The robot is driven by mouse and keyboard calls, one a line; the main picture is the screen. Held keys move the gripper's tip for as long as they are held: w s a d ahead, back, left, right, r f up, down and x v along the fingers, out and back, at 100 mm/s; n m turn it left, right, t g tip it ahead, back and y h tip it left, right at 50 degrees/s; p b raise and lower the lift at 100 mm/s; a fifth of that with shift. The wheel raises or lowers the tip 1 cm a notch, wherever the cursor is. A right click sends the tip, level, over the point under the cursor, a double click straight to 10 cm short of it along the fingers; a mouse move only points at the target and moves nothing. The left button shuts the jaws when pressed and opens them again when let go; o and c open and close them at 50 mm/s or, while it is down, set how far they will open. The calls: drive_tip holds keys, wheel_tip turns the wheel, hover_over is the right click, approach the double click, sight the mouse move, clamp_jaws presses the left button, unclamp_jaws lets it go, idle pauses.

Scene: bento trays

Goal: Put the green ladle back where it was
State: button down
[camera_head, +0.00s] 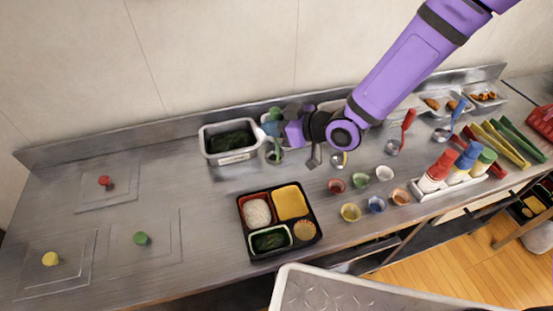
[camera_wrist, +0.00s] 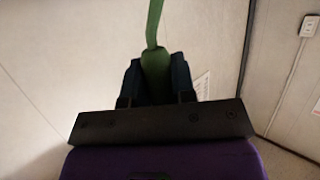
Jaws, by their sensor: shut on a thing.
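The green ladle shows in the wrist view, its green handle (camera_wrist: 154,62) between my dark fingers and its thinner green stalk running up out of the picture. In the head view, my gripper (camera_head: 271,128) is at the back of the counter, just right of the metal tub of dark greens. It is shut on the ladle's handle. Green parts of the ladle (camera_head: 276,149) show above and below the fingers. A greyish round shape lies at its lower end; I cannot tell whether it touches the counter.
The metal tub (camera_head: 204,146) stands close left of my gripper. A bento tray (camera_head: 247,238) lies in front. Small bowls (camera_head: 350,212), a red ladle (camera_head: 407,124), a blue ladle (camera_head: 458,115) and squeeze bottles (camera_head: 437,170) are to the right.

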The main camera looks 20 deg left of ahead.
sight(275, 155)
drive_tip(key=shift+f, duration=4.6)
drive_tip(key=c, duration=0.9)
unclamp_jaws()
drive_tip(key=shift+c, duration=0.2)
drive_tip(key=shift+d+r, duration=0.1)
drive_tip(key=shift+r, duration=0.1)
drive_tip(key=v, duration=1.1)
drive_tip(key=shift+d+r, duration=0.15)
drive_tip(key=shift+d, duration=0.2)
